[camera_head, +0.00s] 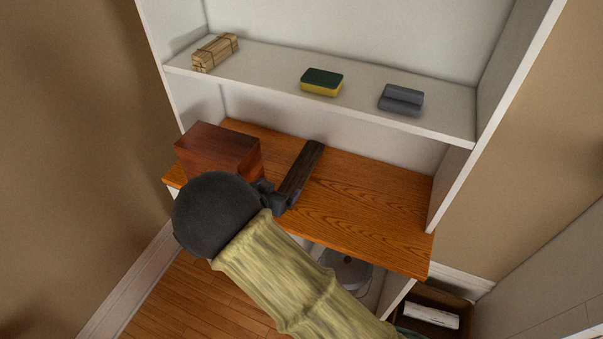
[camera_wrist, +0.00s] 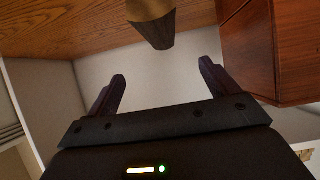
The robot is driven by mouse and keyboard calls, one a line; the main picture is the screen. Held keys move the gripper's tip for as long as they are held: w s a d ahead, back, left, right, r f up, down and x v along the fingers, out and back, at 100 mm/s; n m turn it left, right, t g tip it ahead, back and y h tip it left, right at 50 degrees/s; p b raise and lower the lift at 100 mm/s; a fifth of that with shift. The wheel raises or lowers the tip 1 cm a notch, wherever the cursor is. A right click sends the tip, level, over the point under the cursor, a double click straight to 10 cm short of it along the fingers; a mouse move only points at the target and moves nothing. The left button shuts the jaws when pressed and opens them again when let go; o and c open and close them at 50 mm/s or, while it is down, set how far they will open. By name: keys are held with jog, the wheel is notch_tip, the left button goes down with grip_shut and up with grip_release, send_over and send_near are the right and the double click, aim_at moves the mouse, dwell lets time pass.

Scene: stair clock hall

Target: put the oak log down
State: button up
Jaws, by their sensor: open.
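The oak log (camera_head: 303,168), a dark brown rounded bar, appears to lie on the orange-brown wooden counter (camera_head: 370,205), pointing away toward the back wall. Its near end (camera_wrist: 155,28) shows in the wrist view just beyond my fingertips, roughly centred between them. My gripper (camera_head: 283,198) is at the near end of the log, over the counter's front edge. In the wrist view my gripper (camera_wrist: 163,72) has its two dark fingers spread wide with nothing between them. The head view partly hides the fingers behind my wrist.
A reddish wooden box (camera_head: 218,147) stands on the counter left of the log. The shelf above holds a tied wooden bundle (camera_head: 215,52), a green-yellow sponge (camera_head: 321,82) and grey rolls (camera_head: 401,99). The counter's right side is clear. A metal pot (camera_head: 347,272) sits below.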

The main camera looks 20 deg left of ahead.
dwell(0.3)
jog(key=p, duration=0.2)
send_near(299, 171)
jog(key=x, duration=0.5)
jog(key=shift+d+f, duration=0.1)
jog(key=shift+p+x, duration=1.1)
jog(key=shift+x, duration=1.6)
jog(key=shift+s+a, duration=0.1)
jog(key=shift+a, duration=0.1)
jog(key=shift+d, duration=0.1)
jog(key=c, duration=1.7)
